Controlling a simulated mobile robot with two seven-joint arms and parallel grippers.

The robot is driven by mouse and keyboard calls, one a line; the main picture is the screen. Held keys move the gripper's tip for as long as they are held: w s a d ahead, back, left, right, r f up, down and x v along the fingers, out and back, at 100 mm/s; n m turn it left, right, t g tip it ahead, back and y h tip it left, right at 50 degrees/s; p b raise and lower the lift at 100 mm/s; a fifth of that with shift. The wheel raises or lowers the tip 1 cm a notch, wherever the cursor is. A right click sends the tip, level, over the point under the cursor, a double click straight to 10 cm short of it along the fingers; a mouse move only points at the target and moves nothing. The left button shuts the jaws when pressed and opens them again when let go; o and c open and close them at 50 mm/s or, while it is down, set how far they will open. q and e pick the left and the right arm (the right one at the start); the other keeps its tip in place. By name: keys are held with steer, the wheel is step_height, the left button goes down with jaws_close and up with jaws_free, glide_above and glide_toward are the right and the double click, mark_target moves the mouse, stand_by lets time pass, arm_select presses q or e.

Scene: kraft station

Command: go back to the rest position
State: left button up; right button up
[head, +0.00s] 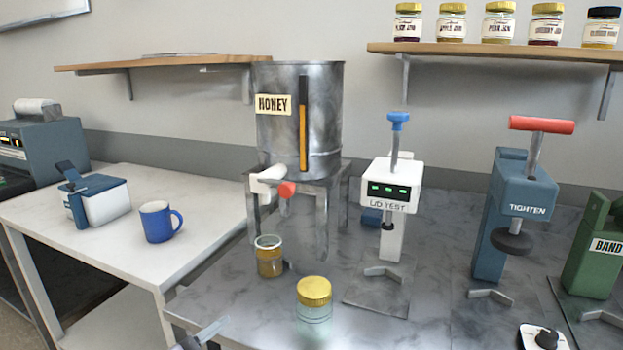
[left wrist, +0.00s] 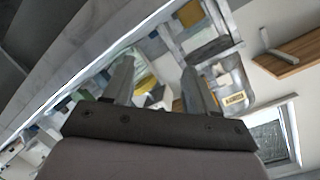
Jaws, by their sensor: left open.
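My left gripper (left wrist: 157,80) shows in the left wrist view with its two grey fingers apart and nothing held between them. In the head view, a small grey part at the bottom edge looks like the tip of my left gripper (head: 204,334), near the front left corner of the marble bench. It is apart from the jars there. My right gripper is in neither view.
On the marble bench (head: 250,312) stand a honey tank (head: 275,135), an open honey-coloured jar (head: 270,260), a gold-lidded jar (head: 314,305), a lid tester (head: 388,185) and a tightening press (head: 495,230). A blue mug (head: 157,222) stands on the white table (head: 95,225).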

arm_select(q)
steer(key=s+a+f+n+g+y, duration=0.1)
steer(key=s+a+f+n, duration=0.1)
steer(key=s+f, duration=0.3)
steer(key=s+a+f+n+g+y, duration=0.1)
steer(key=s+a+f+n, duration=0.2)
steer(key=f, duration=0.8)
steer(key=s+a+f+n+g+y, duration=0.1)
steer(key=s+a+f+n, duration=0.1)
steer(key=s+f+n, duration=0.4)
steer(key=s+f, duration=0.2)
steer(key=s, duration=0.1)
steer(key=shift+s+a+f+g+y+p, duration=0.2)
steer(key=shift+a+f+g+y+p, duration=0.1)
steer(key=shift+f+g+y, duration=0.1)
